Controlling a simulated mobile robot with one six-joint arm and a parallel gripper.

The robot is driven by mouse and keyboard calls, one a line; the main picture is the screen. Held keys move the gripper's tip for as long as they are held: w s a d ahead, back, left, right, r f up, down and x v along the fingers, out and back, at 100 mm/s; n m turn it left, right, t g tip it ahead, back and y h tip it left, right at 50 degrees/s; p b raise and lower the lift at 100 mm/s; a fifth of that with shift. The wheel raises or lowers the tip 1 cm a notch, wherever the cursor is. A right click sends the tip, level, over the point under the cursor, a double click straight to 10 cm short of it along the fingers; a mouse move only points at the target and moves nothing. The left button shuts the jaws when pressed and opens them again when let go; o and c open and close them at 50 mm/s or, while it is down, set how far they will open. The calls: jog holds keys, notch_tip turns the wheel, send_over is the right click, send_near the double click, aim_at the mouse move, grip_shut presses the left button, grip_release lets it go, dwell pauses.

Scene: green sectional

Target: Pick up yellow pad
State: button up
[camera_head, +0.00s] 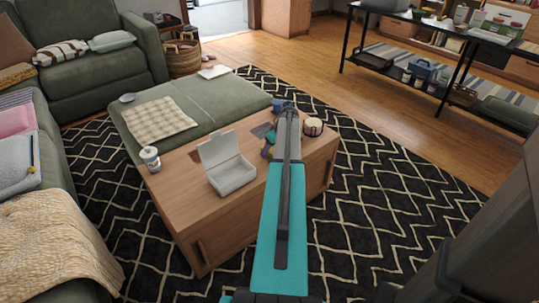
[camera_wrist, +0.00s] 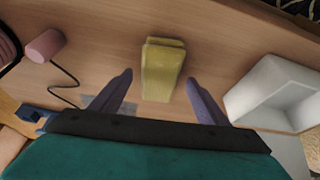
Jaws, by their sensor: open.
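The yellow pad (camera_wrist: 162,68) is a small tapered block lying on the wooden table top in the wrist view. My gripper (camera_wrist: 160,79) is open, with one dark finger on each side of the pad's lower part and a gap on both sides. The fingers do not touch the pad, and the picture does not settle their height above the table.
The open white box (camera_wrist: 275,95) stands right of the pad; it also shows in the head view (camera_head: 232,178). A pink cylinder (camera_wrist: 45,46) with a dark cord lies to the left. A white lidded cup (camera_head: 150,158) stands at the left end of the wooden table (camera_head: 222,238).

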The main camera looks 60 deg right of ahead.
aim_at(272, 150)
jog(key=shift+f, duration=0.25)
dwell(0.3)
jog(key=c, duration=1.1)
jog(key=shift+r, duration=0.1)
jog(key=shift+r, duration=0.75)
notch_tip(272, 150, up, 2)
jog(key=shift+r+p, duration=0.25)
jog(key=shift+p, duration=0.15)
jog(key=s+a, duration=0.2)
jog(key=s, duration=0.3)
jog(key=s+a+r, duration=0.1)
jog(key=s+a, duration=0.1)
jog(key=s, duration=0.2)
jog(key=s+a, duration=0.2)
jog(key=s, duration=0.3)
jog(key=shift+s+a+r+p, duration=0.15)
jog(key=shift+s+a+p, duration=0.05)
jog(key=shift+s+p, duration=0.2)
